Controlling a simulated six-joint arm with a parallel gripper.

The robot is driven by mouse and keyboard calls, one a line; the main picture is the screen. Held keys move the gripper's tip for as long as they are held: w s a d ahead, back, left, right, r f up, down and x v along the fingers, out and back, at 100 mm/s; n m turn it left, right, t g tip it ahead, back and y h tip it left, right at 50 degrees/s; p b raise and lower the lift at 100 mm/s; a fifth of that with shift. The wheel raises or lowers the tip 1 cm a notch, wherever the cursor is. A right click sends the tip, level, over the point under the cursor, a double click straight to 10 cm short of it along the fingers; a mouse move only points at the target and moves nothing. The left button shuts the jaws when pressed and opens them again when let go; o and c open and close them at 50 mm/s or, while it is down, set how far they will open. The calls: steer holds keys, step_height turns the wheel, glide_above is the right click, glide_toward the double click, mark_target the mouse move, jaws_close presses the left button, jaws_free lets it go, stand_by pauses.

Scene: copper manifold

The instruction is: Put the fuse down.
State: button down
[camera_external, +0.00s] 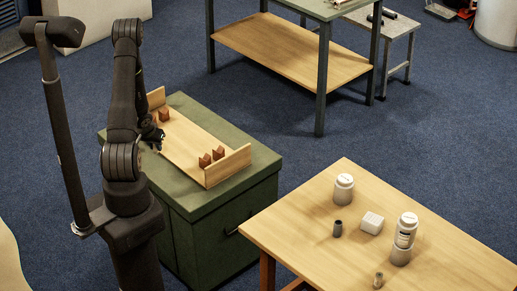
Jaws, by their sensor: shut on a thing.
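My gripper (158,144) is low over the left part of a wooden tray (188,147) with raised end boards, on top of a green cabinet. It is shut on the fuse, which is too small and dark against the fingers to make out. Red-brown blocks stand in the tray: a pair (211,158) near the right end board and another (163,114) near the left end, close behind my gripper. I cannot tell whether the fuse touches the tray.
The green cabinet top (242,151) has a bare margin around the tray. A workbench with a lower shelf (290,50) stands behind.

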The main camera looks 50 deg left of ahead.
steer(key=a+f, duration=0.1)
steer(key=a, duration=0.1)
steer(key=s+a+f, duration=0.1)
steer(key=a, duration=0.1)
steer(key=shift+s+f, duration=0.1)
steer(key=shift+f, duration=2.2)
steer(key=c, duration=1.3)
jaws_free()
steer(key=shift+f, duration=0.1)
steer(key=shift+o, duration=0.2)
steer(key=v, duration=1.2)
